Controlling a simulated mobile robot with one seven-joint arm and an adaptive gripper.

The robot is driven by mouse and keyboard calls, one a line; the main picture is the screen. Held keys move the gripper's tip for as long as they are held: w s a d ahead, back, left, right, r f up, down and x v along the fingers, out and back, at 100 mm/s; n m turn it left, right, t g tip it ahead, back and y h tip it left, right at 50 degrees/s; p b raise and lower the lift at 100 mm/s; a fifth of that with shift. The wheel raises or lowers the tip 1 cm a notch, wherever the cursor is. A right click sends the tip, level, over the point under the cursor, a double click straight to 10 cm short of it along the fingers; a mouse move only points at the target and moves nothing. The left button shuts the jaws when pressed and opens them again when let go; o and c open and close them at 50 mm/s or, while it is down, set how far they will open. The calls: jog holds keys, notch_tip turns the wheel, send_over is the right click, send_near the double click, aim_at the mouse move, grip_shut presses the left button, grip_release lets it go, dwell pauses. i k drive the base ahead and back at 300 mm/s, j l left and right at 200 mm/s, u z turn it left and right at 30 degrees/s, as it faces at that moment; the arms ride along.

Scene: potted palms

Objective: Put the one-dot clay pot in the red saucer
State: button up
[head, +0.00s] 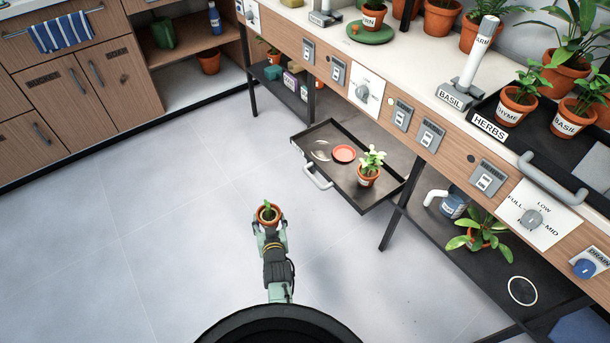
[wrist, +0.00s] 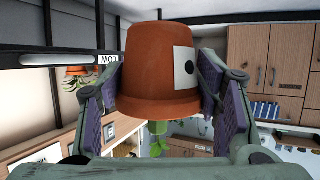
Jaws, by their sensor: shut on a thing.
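A small clay pot (head: 276,219) with a green sprout is held by my gripper (head: 269,223) above the open floor in the head view. In the wrist view the same clay pot (wrist: 150,70) sits between both finger pads. It carries a white label with one black dot at its right side. That view is upside down; the pot looks upright in the head view. The red saucer (head: 344,154) lies in an open black drawer tray (head: 333,178), behind and to the right of my gripper. The saucer is empty and apart from the pot.
A potted plant with pale leaves (head: 369,178) stands in the tray, right of the saucer. A whitish curved piece (head: 320,152) lies left of it. The counter edge (head: 400,112) overhangs behind the tray. The floor (head: 170,225) to the left is clear.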

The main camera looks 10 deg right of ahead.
aim_at(345, 155)
jog(key=k, duration=0.45)
jog(key=k+z, duration=0.1)
jog(key=z, duration=0.3)
jog(key=k+z, duration=0.1)
jog(key=z, duration=3.6)
jog(key=k+j+z, duration=0.1)
jog(key=z, duration=0.85)
jog(key=k+j, duration=0.15)
jog(key=k, duration=0.3)
jog(key=k+j, duration=0.15)
jog(key=k, duration=0.25)
jog(key=k+j, duration=0.1)
jog(key=k, duration=0.35)
